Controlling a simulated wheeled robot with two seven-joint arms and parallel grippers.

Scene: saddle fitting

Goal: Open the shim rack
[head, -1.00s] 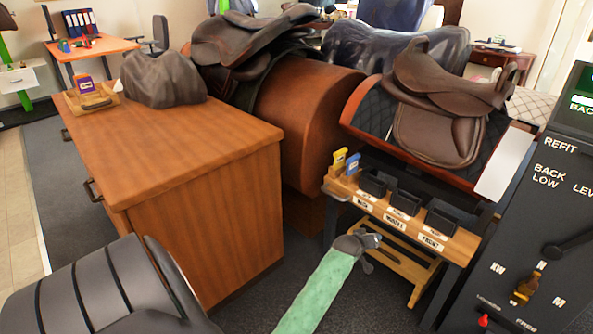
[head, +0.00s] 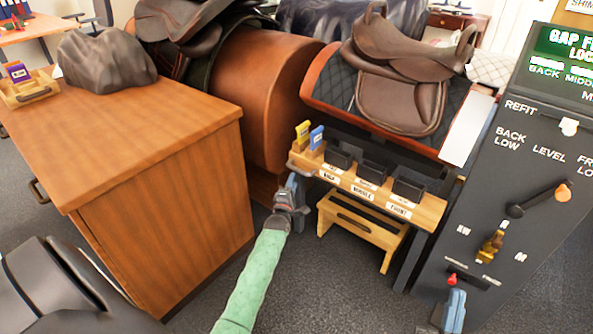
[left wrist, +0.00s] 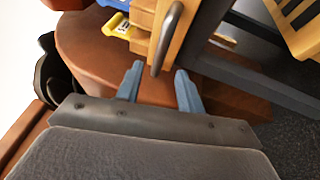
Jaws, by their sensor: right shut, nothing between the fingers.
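The shim rack (head: 385,195) is a wooden unit with several dark bins, white labels, and a yellow and a blue tagged shim at its left end. A metal bar handle (left wrist: 172,38) on its wooden end shows in the left wrist view. My left gripper (head: 294,182) is beside the rack's left end. In the left wrist view its blue fingers (left wrist: 159,80) are apart and empty, with the handle just beyond the tips and between their lines. My right gripper (head: 456,293) is shut at the lower right, by the red knob of the dark panel.
A dark control panel (head: 540,150) with levers stands at the right. A wooden cabinet (head: 190,200) stands at the left. A low wooden step (head: 360,222) is under the rack. A brown saddle (head: 400,80) sits behind.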

